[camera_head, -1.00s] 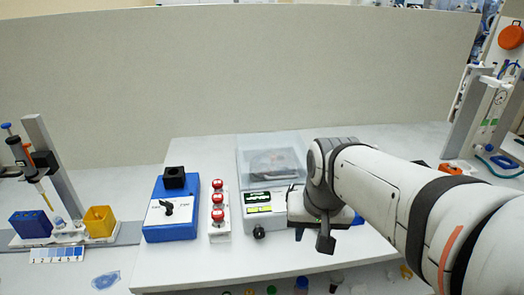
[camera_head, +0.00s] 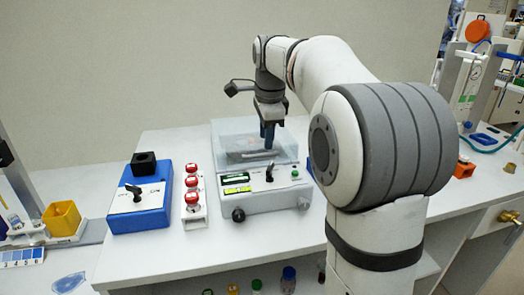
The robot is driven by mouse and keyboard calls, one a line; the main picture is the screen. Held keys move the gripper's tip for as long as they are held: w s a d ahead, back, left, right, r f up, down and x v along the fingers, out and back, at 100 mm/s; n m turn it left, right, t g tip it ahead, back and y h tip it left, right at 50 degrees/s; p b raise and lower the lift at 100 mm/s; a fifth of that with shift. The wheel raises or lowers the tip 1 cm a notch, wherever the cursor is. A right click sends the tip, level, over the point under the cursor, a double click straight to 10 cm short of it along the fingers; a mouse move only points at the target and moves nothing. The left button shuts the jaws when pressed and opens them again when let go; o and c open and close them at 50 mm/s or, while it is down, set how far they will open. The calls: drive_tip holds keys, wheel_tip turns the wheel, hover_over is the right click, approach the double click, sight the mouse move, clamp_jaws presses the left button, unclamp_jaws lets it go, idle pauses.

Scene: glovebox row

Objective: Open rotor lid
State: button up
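The centrifuge (camera_head: 262,197) is a white box with a small display, a green label, knobs and buttons on its front. Its clear top (camera_head: 228,135) is see-through. A dark round shape, likely the rotor (camera_head: 243,156), shows dimly through it; its lid cannot be made out clearly. My gripper (camera_head: 269,145) points straight down at the right part of the clear top, with dark blue fingertips. Whether it touches anything cannot be told, and its finger gap is too small to read.
A blue box with a black switch (camera_head: 139,203) and a strip of red-capped buttons (camera_head: 193,195) stand left of the centrifuge. A yellow holder (camera_head: 62,218) is further left. Small coloured bottles (camera_head: 288,279) are below the front edge. A tan wall (camera_head: 150,70) stands behind.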

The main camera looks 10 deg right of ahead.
sight(266, 155)
drive_tip(key=shift+w+f, duration=0.2)
drive_tip(key=shift+f, duration=0.9)
drive_tip(key=shift+w+f, duration=0.2)
drive_tip(key=shift+f, duration=0.9)
drive_tip(key=shift+c, duration=0.3)
clamp_jaws()
